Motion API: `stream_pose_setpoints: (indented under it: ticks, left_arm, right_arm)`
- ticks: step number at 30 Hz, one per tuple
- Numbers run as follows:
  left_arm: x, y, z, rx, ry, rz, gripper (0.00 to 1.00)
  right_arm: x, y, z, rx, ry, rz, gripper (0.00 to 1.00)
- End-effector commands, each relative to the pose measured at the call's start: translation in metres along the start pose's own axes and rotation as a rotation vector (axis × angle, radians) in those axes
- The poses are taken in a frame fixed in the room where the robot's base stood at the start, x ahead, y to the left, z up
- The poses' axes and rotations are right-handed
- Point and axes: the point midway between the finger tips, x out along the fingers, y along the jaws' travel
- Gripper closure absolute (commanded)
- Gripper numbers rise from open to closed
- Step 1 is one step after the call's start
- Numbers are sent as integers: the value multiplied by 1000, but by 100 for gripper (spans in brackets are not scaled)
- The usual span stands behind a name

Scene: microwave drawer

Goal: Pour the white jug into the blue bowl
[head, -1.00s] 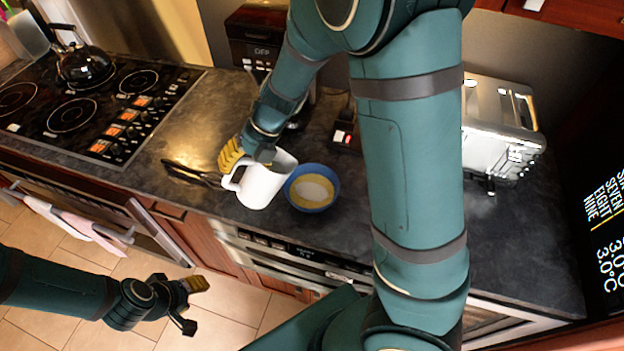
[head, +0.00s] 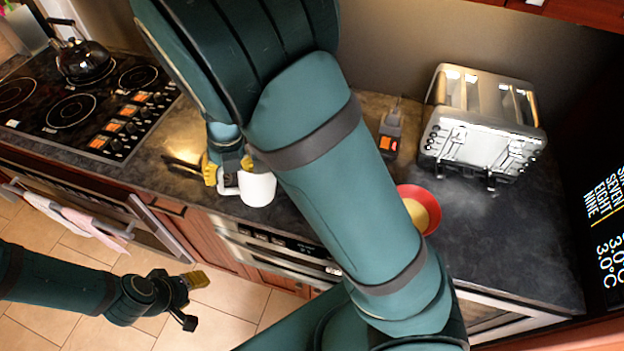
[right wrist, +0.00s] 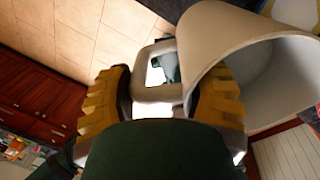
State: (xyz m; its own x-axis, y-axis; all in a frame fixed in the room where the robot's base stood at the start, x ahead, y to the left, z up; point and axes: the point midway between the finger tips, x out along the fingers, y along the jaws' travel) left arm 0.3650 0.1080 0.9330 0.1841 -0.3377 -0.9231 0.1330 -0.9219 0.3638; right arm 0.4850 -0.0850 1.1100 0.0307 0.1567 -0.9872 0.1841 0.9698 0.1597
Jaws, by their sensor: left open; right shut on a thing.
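The white jug (head: 257,188) is at the counter's front edge in the head view; my right arm hides part of it. My right gripper (head: 224,174) is shut on its handle. The right wrist view shows the handle (right wrist: 160,92) between the yellow fingers, and the jug's open mouth (right wrist: 250,75) facing right; what I see of its inside looks empty. The blue bowl is not visible; my right arm crosses the counter where it was seen earlier. My left gripper (head: 188,300) is open and empty, low over the floor in front of the cabinets.
A red bowl (head: 428,196) with yellowish contents sits right of my right arm. A silver toaster (head: 480,125) stands behind it. A black utensil (head: 182,166) lies left of the jug. The hob (head: 80,108) and kettle (head: 82,57) are at left.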

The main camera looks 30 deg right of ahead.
Motion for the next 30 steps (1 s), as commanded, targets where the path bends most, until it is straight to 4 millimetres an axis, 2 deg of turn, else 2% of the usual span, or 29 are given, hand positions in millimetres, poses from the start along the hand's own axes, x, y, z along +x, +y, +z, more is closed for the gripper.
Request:
stream_pose_setpoints:
  ticks: [10,22,30]
  left_arm:
    - [0,0,0,0,0,0,53]
    - [0,0,0,0,0,0,53]
    - [0,0,0,0,0,0,53]
  right_arm:
    - [2,3,0,0,-2,-37,87]
    - [-30,8,1,-2,-4,-36,87]
    - [-37,9,0,0,-2,-35,87]
